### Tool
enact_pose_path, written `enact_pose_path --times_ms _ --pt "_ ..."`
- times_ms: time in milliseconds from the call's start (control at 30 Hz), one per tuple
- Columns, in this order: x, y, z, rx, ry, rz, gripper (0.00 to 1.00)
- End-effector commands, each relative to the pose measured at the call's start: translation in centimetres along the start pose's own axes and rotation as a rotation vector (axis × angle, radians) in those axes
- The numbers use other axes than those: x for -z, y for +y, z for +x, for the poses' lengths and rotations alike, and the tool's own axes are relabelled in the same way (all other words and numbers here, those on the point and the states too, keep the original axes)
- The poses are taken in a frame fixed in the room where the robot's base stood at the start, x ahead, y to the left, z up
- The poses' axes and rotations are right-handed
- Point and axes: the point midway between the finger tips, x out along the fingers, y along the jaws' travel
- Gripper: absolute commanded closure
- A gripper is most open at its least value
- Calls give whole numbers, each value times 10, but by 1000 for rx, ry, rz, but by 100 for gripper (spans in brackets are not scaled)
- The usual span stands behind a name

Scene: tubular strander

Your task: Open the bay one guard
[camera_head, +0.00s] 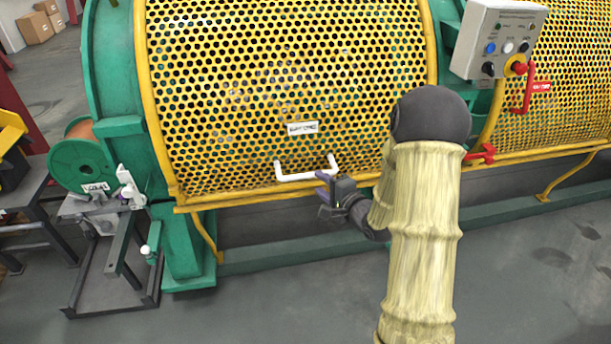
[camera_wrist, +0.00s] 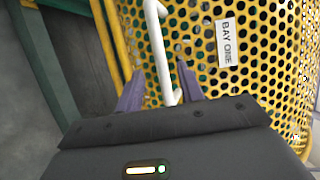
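The bay one guard (camera_head: 270,90) is a curved yellow perforated panel in a green machine frame, and it sits down over the drum. A small white label (camera_head: 302,128) on it reads "BAY ONE" in the wrist view (camera_wrist: 225,42). Its white U-shaped handle (camera_head: 305,176) is near the lower edge. My gripper (camera_head: 322,190) is just below and in front of the handle's right part. In the wrist view the purple fingers (camera_wrist: 158,88) are spread apart, with the white handle bar (camera_wrist: 160,50) showing between them. I cannot tell whether they touch it.
A grey control box (camera_head: 500,40) with buttons and a red-yellow knob hangs at upper right. Red handles (camera_head: 528,92) sit near it on the neighbouring guard (camera_head: 570,80). A green spool (camera_head: 82,165) on a stand is at left. The floor in front is clear.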

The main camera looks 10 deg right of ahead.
Motion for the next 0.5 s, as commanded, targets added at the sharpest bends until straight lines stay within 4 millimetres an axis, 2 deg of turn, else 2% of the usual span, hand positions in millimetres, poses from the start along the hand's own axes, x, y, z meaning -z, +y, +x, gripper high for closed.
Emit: enact_pose_path --times_ms 300,500 --pt "-1 2 58 1 -3 -2 62" --pt "0 1 82 0 -2 -1 62"
